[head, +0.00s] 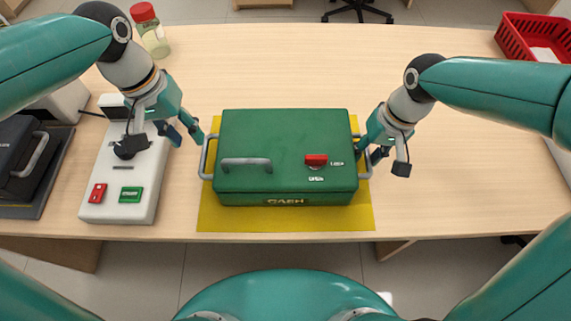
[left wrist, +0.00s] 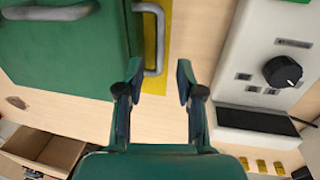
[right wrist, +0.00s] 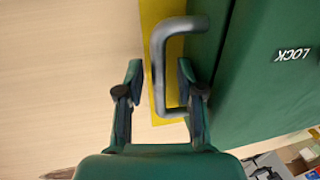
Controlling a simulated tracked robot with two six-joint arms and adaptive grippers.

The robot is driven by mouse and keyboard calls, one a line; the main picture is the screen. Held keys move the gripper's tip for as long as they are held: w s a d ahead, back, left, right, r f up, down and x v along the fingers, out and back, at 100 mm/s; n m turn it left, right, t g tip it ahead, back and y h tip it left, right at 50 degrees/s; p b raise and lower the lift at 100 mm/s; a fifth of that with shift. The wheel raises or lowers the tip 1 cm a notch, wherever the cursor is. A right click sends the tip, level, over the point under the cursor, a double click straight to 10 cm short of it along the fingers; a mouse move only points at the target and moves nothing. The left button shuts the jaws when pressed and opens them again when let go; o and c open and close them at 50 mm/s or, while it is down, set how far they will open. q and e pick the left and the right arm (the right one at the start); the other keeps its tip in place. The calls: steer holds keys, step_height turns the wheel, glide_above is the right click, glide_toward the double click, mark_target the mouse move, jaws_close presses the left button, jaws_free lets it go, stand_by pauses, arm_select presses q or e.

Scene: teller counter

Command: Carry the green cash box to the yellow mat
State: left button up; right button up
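The green cash box (head: 288,150) sits flat and closed on the yellow mat (head: 300,220), which shows along its front and both sides. A grey side handle (head: 206,158) is on its left and another (right wrist: 158,60) on its right. My left gripper (head: 183,132) is open just left of the left handle; in the left wrist view the handle (left wrist: 159,45) lies ahead of and between the parted fingers. My right gripper (head: 374,152) is open at the right handle. In the right wrist view that handle lies between the fingers, with gaps on both sides.
A white device (head: 125,180) with a black knob, red and green buttons stands left of the mat. A dark box (head: 22,165) is at the far left. A red-capped jar (head: 150,30) and a red basket (head: 535,40) stand further back. The counter right of the mat is clear.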

steer(key=shift+r, duration=0.1)
steer(key=shift+d+r, duration=0.1)
steer(key=shift+r, duration=0.2)
arm_select(q)
steer(key=r, duration=0.3)
steer(key=shift+a, duration=0.3)
arm_select(e)
step_height(320, 180, up, 11)
steer(key=d, duration=0.2)
